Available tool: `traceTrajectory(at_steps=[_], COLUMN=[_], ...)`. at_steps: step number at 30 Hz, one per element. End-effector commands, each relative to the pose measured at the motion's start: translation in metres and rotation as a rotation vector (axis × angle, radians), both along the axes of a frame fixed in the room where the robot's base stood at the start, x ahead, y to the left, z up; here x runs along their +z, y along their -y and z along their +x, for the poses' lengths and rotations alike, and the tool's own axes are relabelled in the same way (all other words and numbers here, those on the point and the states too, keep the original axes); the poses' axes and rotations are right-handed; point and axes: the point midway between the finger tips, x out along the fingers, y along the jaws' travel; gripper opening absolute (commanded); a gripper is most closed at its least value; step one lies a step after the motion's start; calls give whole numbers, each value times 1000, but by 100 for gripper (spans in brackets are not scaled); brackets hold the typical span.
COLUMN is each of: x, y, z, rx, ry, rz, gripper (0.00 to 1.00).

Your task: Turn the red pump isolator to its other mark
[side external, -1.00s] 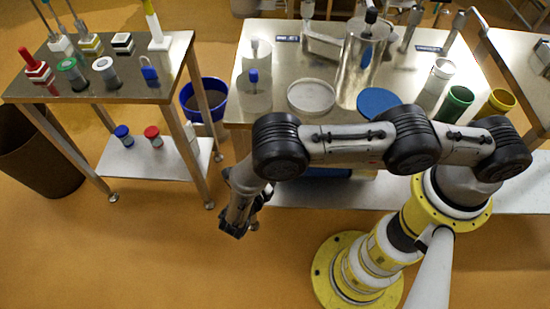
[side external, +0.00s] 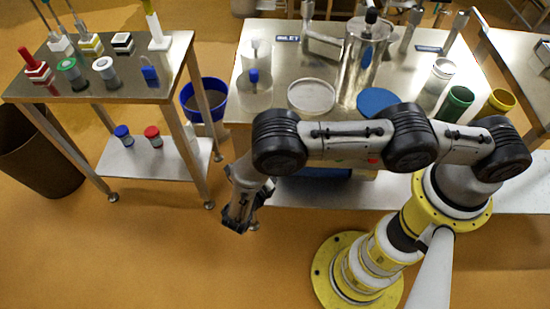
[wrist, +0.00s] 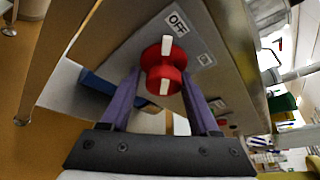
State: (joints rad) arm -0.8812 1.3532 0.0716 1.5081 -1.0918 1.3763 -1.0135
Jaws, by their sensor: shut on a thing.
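The red pump isolator (wrist: 163,66) is a round red knob with white marks, on a grey panel face in the wrist view. Its upper white mark lies close to a plate reading OFF (wrist: 178,22). My gripper (side external: 238,222) is low in front of the steel table in the side view. In the wrist view its two fingers stand either side of the knob, shut on it. The isolator is not visible in the side view.
The steel table (side external: 297,113) carries moulds, a blue disc (side external: 378,103) and a tall steel vessel (side external: 362,60). A side table (side external: 115,83) with several coloured items stands at the left. A blue bucket (side external: 204,98) is between them. Open floor lies in front.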

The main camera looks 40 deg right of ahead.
Motion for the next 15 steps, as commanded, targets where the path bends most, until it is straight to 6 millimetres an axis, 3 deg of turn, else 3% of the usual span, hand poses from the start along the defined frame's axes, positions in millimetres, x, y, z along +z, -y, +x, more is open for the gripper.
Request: traceTrajectory(at_steps=[3, 5, 15], x=[4, 4, 5], y=[5, 5, 7], z=[-4, -4, -3], rx=[-16, -17, -16], ry=[5, 10, 121], rz=[-17, -11, 98], gripper=[6, 0, 0])
